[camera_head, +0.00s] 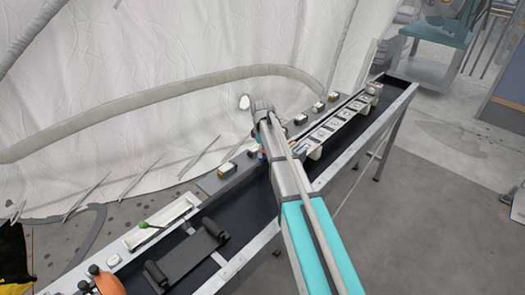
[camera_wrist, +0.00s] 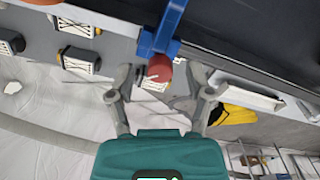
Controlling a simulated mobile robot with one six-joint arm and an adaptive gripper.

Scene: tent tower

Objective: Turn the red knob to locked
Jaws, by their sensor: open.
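The red knob (camera_wrist: 159,69) shows in the wrist view at the upper middle, a small rounded red piece at the end of a blue bracket or handle (camera_wrist: 166,30). My gripper (camera_wrist: 160,84) is open, with one grey finger on each side of the knob and a visible gap on both sides. The knob lies between the fingertips in the picture; I cannot tell how far in depth they are from it. In the head view my arm covers the knob and my gripper. The knob's locked mark cannot be made out.
A long dark trough (camera_head: 255,205) with metal edges runs diagonally under my arm. Small white-topped boxes (camera_wrist: 78,60) stand along its side near the white tent wall (camera_head: 150,60). Grey floor lies right.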

